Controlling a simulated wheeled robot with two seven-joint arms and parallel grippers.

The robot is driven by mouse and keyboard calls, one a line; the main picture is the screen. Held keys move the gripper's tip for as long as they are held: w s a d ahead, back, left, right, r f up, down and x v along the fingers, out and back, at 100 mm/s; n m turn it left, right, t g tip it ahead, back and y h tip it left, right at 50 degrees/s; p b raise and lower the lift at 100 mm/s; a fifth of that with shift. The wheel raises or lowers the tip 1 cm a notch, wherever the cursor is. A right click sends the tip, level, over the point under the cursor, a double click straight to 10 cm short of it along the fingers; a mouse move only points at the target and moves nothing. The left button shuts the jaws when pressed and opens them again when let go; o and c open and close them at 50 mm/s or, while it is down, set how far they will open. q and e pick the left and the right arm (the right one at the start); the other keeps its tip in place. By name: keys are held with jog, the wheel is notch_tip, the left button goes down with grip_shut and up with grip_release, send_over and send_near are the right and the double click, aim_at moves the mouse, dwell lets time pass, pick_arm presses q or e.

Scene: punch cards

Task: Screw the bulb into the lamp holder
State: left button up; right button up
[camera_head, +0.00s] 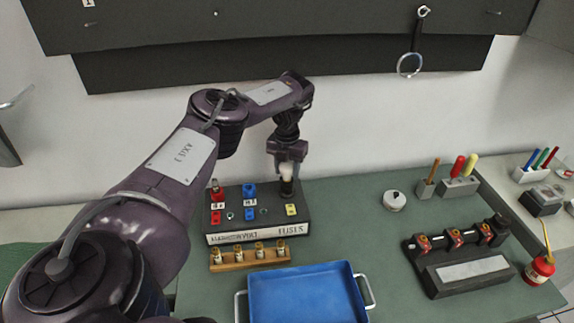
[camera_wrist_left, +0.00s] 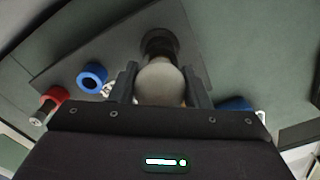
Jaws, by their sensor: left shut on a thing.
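My left gripper (camera_head: 287,168) is over the back right of a dark panel box (camera_head: 258,222) labelled FUSES. It is shut on a whitish bulb (camera_head: 287,172), which also shows between the two fingers in the left wrist view (camera_wrist_left: 160,82). A dark round lamp holder (camera_wrist_left: 158,42) shows right by the bulb in that view, and a dark cylinder stands under the bulb in the head view. I cannot tell how far the bulb sits in the holder. My right gripper is not in view.
The box carries red, blue and yellow fittings. In front are a wooden rack (camera_head: 232,262) with several small parts and a blue tray (camera_head: 308,296). A white round item (camera_head: 394,200) and a dark fixture (camera_head: 462,258) stand to the right. The green mat between is clear.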

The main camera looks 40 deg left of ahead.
pick_arm(q)
jog(key=m, duration=0.6)
jog(key=shift+p, duration=0.4)
jog(key=o, duration=0.9)
